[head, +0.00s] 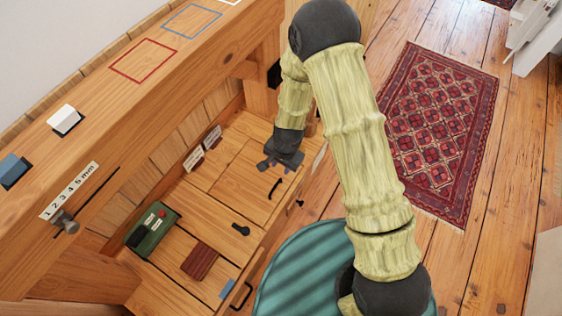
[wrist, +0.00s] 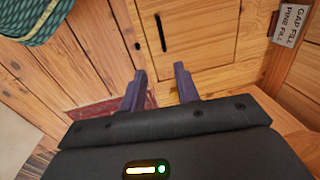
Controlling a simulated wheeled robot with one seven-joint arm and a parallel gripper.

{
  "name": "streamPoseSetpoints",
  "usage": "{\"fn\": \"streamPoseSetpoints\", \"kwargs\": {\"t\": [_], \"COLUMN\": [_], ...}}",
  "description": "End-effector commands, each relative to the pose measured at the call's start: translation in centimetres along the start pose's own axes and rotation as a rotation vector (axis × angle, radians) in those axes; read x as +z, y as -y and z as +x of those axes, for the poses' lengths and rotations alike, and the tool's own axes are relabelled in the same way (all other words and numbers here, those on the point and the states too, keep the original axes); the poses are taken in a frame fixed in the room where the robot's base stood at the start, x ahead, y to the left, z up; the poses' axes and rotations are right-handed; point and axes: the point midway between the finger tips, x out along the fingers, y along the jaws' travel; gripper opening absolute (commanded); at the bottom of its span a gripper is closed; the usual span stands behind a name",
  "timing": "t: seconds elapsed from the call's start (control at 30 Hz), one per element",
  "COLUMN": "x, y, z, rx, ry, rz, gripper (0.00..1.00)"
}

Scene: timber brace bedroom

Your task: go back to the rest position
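My gripper (head: 278,162) hangs over the right part of the low wooden cabinet top, near a dark handle (head: 275,188). In the wrist view, the two purple-grey fingers of my gripper (wrist: 160,74) stand apart with nothing between them. Past the fingers are a wooden panel with a dark handle (wrist: 160,33) and the plank floor. My arm reaches up and over from the lower right of the head view.
A raised wooden shelf (head: 95,125) with a white block (head: 65,120) and blue block (head: 13,171) runs along the left. A green box (head: 152,230) and brown slatted pad (head: 200,261) lie on the cabinet. A red rug (head: 440,125) covers open floor at right.

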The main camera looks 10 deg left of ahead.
Motion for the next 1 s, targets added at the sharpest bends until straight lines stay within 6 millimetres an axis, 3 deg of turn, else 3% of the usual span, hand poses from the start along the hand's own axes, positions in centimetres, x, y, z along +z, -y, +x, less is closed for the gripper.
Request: {"fn": "streamPoseSetpoints", "kwargs": {"t": [0.67, 0.83, 1.0], "x": [-0.1, -1.6, -3.9], "y": [-0.1, -0.9, -3.4], "z": [-0.6, -3.4, -9.0], "rx": [-0.001, -0.014, -0.031], "ry": [-0.001, -0.016, -0.048], "rz": [-0.002, -0.031, -0.104], "gripper": [0.32, 0.32, 0.32]}}
